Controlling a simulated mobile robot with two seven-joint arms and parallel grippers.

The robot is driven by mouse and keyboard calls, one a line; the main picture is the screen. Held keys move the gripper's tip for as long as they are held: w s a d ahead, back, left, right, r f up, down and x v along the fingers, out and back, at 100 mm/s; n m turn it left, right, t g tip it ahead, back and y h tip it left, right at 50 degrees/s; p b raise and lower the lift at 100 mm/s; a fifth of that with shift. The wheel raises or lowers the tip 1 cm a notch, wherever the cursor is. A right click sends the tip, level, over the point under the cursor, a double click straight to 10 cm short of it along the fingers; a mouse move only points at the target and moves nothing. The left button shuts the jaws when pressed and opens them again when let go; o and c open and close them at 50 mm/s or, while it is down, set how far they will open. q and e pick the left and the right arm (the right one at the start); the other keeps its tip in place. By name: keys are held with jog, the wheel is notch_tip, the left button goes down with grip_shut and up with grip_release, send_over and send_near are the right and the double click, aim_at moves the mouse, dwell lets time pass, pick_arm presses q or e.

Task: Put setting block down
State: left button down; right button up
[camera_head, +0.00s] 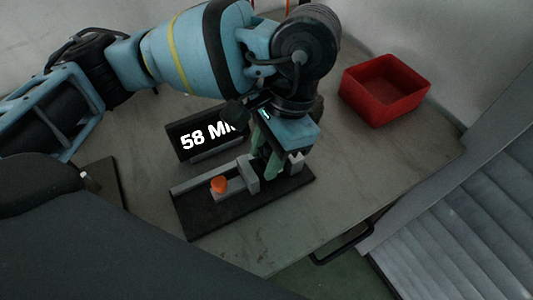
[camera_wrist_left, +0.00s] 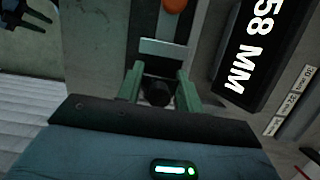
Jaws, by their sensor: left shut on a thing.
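My left gripper (camera_head: 268,162) reaches down over the right part of the fixture, a dark base (camera_head: 205,220) with a grey rail. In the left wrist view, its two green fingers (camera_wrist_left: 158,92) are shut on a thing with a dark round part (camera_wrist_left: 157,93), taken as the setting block. A light grey plate (camera_wrist_left: 168,50) lies just beyond the fingertips. In the head view the fingers and wrist mostly hide what is held. I cannot tell whether it touches the base. An upright grey block (camera_head: 247,172) and an orange knob (camera_head: 219,184) stand left of the gripper. My right gripper cannot be made out.
A dark display (camera_head: 204,135) reading 58 MM stands close behind the fixture. A red open box (camera_head: 384,90) stands at the back right. Labelled pieces (camera_wrist_left: 292,98) show beside the display in the wrist view. The table (camera_head: 355,175) right of the fixture is clear.

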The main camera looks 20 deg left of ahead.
pick_arm(q)
jog(key=shift+f, duration=0.45)
jog(key=shift+f, duration=0.15)
jog(key=c, duration=0.9)
grip_release()
jog(key=shift+w+r, duration=0.1)
jog(key=shift+r, duration=0.35)
jog(key=p+v, duration=0.1)
jog(key=v, duration=1)
jog(key=shift+d+r, duration=0.1)
jog(key=shift+r, duration=0.1)
